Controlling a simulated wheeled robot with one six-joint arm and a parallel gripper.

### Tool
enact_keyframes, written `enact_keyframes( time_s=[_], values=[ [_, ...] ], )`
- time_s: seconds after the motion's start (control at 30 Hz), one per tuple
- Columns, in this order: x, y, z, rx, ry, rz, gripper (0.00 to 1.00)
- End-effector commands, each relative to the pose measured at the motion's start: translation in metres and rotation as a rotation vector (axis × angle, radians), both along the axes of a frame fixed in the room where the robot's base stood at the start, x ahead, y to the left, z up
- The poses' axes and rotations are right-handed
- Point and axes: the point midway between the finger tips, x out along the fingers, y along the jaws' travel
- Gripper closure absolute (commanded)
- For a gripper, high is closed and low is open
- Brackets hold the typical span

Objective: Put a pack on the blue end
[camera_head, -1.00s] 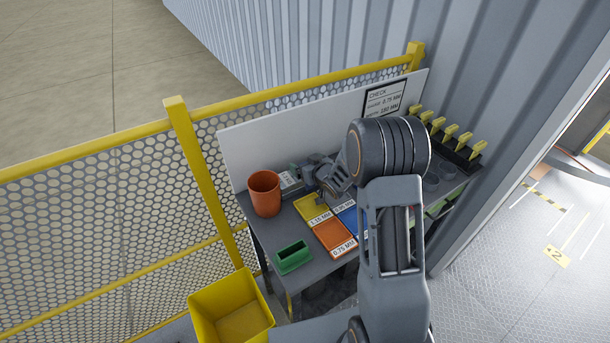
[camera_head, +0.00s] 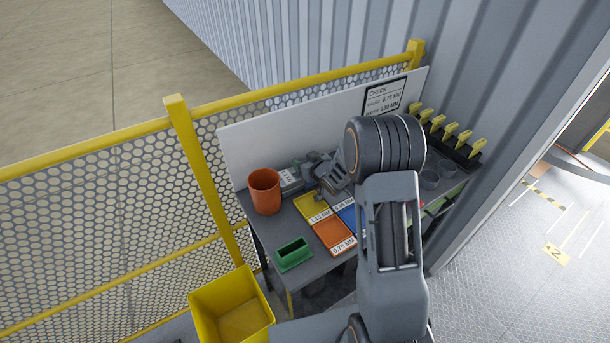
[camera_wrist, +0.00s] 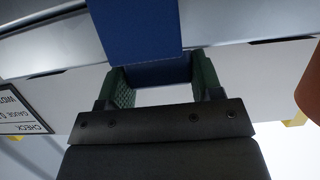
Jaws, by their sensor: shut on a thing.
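My gripper (camera_wrist: 154,88) is shut on a blue block-like thing (camera_wrist: 142,30), held between its green finger pads in the wrist view. I cannot tell from the picture whether it is a pack. In the head view my gripper (camera_head: 322,186) is over the back of the workbench, just behind the colored mats, and the held thing cannot be made out. A blue mat (camera_head: 348,214) lies partly hidden behind my arm. A yellow mat (camera_head: 311,206) and an orange mat (camera_head: 333,236) marked 0.75 MM lie beside it.
An orange cup (camera_head: 264,192) stands at the bench's left. A grey labelled box (camera_head: 289,180) is behind the mats. A green tray (camera_head: 293,255) is at the front. A yellow bin (camera_head: 232,310) stands below. A white backboard (camera_head: 270,137) and yellow-framed mesh fence are behind.

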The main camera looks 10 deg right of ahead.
Motion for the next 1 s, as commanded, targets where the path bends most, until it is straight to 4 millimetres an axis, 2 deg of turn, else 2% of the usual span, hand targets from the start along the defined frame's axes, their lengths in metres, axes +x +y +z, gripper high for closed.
enact_keyframes(
  time_s=[0.03,0.3,0.77,1.0],
  values=[
    [0.000,0.000,0.000,0.000,0.000,0.000,0.75],
    [0.000,0.000,0.000,0.000,0.000,0.000,1.00],
    [0.001,0.000,0.005,0.001,-0.009,0.001,1.00],
    [0.002,0.000,0.021,0.001,-0.011,0.001,1.00]
  ],
)
